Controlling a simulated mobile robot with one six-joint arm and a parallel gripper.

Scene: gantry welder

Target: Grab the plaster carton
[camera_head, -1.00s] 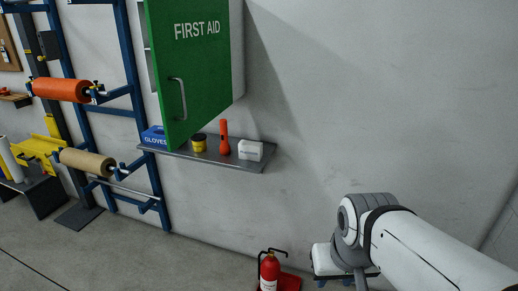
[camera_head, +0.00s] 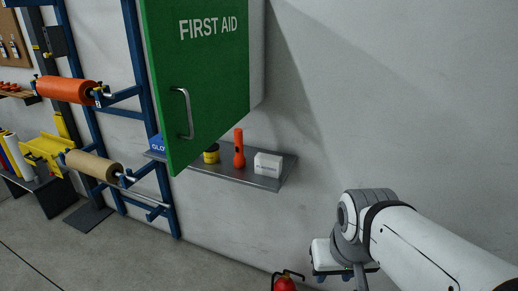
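A small white carton with dark print, which looks like the plaster carton (camera_head: 268,164), stands at the right end of a grey wall shelf (camera_head: 236,173). An orange torch (camera_head: 239,149) stands just to its left. My arm reaches in from the lower right, well right of the carton and below it. The end of my arm (camera_head: 345,268) points downward and is partly hidden by the arm's own links. The fingers do not show clearly, so I cannot tell whether the gripper is open or shut.
An open green first aid door (camera_head: 200,85) hangs above and in front of the shelf's left part. It partly hides a blue gloves box (camera_head: 157,144). A yellow tub (camera_head: 211,154) stands by the torch. A red extinguisher (camera_head: 285,284) is below. The wall right of the shelf is bare.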

